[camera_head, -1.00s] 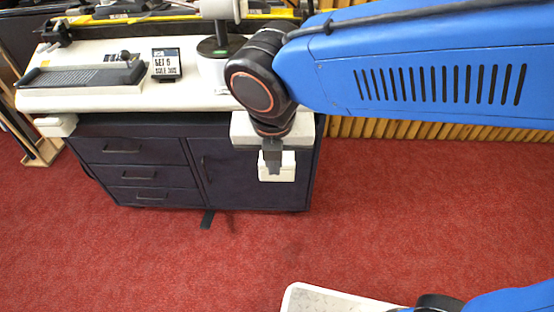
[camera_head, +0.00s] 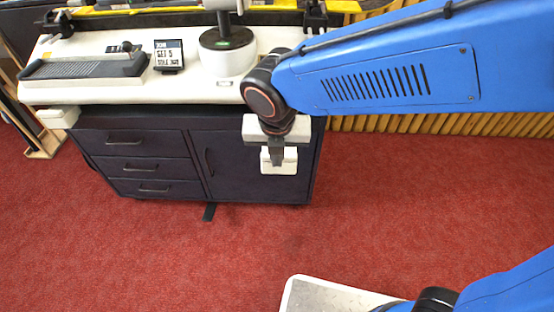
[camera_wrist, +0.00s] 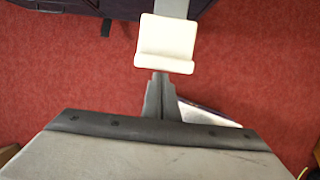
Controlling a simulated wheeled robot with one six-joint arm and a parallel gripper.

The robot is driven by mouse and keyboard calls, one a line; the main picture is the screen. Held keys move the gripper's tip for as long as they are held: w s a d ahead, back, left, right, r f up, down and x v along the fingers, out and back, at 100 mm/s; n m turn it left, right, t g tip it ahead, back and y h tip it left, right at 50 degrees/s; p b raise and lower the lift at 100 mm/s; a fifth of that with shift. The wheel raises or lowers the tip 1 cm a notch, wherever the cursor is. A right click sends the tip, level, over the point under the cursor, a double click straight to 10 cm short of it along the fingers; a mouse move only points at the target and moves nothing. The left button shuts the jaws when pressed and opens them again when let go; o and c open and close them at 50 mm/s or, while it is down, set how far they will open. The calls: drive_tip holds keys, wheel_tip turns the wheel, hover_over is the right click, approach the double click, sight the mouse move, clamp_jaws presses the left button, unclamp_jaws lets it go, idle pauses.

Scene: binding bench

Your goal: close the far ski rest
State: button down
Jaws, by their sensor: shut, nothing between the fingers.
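A white cradle-shaped ski rest (camera_head: 290,167) stands out at the right front of the bench. In the wrist view this rest (camera_wrist: 166,45) sits on a grey arm reaching out from the dark cabinet. A similar white piece (camera_head: 58,118) is at the bench's left front corner. I cannot tell from the pictures which is the far one. My gripper (camera_head: 277,160) is shut and empty, pointing down in front of the right rest and hiding part of it. In the wrist view its fingertips (camera_wrist: 158,75) are just at the rest's near edge; contact is unclear.
The white bench top (camera_head: 120,92) carries a black ribbed device (camera_head: 85,66), a small sign (camera_head: 168,56) and a white round base (camera_head: 227,58). The dark cabinet (camera_head: 150,160) has drawers and a door.

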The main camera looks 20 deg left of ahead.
drive_tip(key=w+a, duration=0.1)
drive_tip(key=w, duration=0.4)
drive_tip(key=w+a, duration=0.1)
drive_tip(key=w, duration=0.5)
drive_tip(key=w+a, duration=0.2)
drive_tip(key=w, duration=0.3)
drive_tip(key=shift+w, duration=0.2)
drive_tip(key=shift+w+r, duration=0.1)
drive_tip(key=shift+w, duration=0.25)
drive_tip(key=shift+a, duration=0.1)
drive_tip(key=shift+r, duration=0.1)
